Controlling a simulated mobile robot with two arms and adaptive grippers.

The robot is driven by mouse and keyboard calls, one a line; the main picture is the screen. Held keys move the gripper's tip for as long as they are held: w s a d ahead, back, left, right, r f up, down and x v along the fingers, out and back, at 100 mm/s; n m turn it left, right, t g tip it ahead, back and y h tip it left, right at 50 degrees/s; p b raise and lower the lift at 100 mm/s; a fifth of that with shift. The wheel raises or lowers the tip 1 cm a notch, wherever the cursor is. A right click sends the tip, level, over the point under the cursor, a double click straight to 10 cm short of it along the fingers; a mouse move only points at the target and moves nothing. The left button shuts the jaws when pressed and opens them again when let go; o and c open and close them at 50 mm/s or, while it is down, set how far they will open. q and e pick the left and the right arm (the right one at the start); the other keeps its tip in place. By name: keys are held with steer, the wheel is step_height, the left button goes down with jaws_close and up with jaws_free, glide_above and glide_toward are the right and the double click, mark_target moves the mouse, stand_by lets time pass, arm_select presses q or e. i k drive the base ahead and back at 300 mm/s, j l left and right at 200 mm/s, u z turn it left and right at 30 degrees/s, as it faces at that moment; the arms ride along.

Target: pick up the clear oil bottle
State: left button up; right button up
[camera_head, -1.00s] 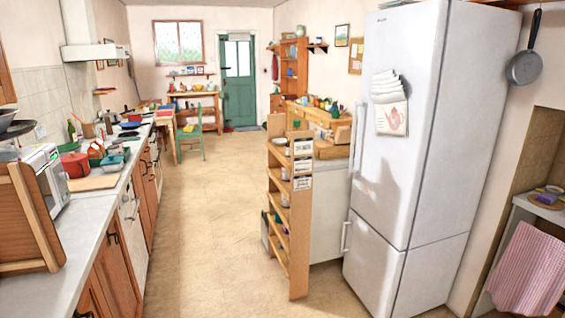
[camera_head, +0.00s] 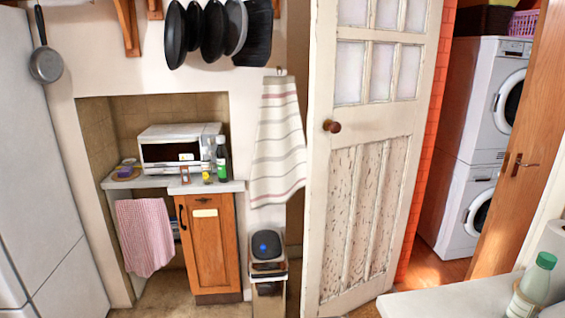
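A pale, see-through bottle with a green cap (camera_head: 533,284) stands at the bottom right, on the near end of a light worktop (camera_head: 440,300). Its base is cut off by the picture edge. A dark green bottle with a white label (camera_head: 221,158) and a small yellow bottle (camera_head: 206,172) stand on the counter in the alcove, right of the microwave. I cannot tell for certain from the labels which bottle holds oil. Neither of my grippers is in view.
A white microwave (camera_head: 178,148) sits on the alcove counter (camera_head: 150,182). A bin (camera_head: 267,270) stands beside the wooden cabinet (camera_head: 208,245). A white panelled door (camera_head: 365,170) stands ajar. Stacked white laundry machines (camera_head: 475,150) are behind it. The fridge (camera_head: 40,180) is at left.

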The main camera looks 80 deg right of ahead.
mark_target(206, 158)
steer(key=z, duration=2.05)
steer(key=i+j+z, duration=0.1)
steer(key=i+j, duration=0.05)
